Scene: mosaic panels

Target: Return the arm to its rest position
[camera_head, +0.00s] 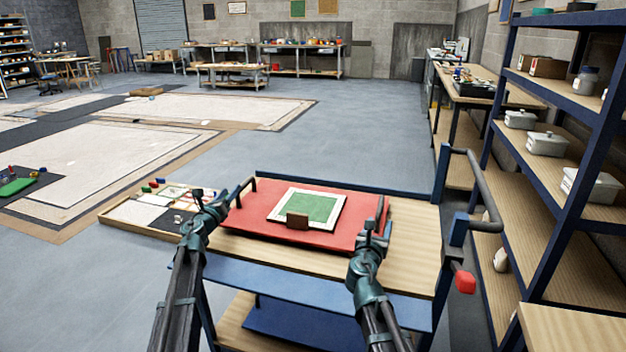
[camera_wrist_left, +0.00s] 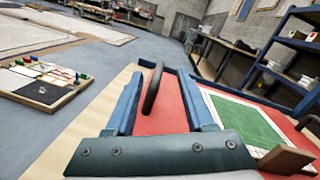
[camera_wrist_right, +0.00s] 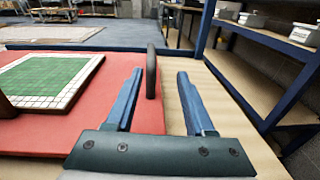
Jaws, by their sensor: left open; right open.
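A red tray (camera_head: 250,228) lies on the wooden top of a blue cart (camera_head: 415,245). On it lies a green panel (camera_head: 312,206) with a white tile border and a small brown block (camera_head: 297,221) at its front edge. My left gripper (camera_head: 223,204) is open and empty near the tray's left dark handle (camera_wrist_left: 153,88), which shows between its fingers in the left wrist view. My right gripper (camera_head: 376,232) is open and empty near the right dark handle (camera_wrist_right: 151,70), which shows near its left finger in the right wrist view. I cannot tell whether either touches a handle.
A tall blue shelf (camera_head: 583,100) with white boxes stands close on the right. The cart's push handle (camera_head: 485,190) rises at its right side. A shallow sorting tray (camera_head: 140,215) sits left of the cart. Open grey floor (camera_head: 360,130) lies beyond.

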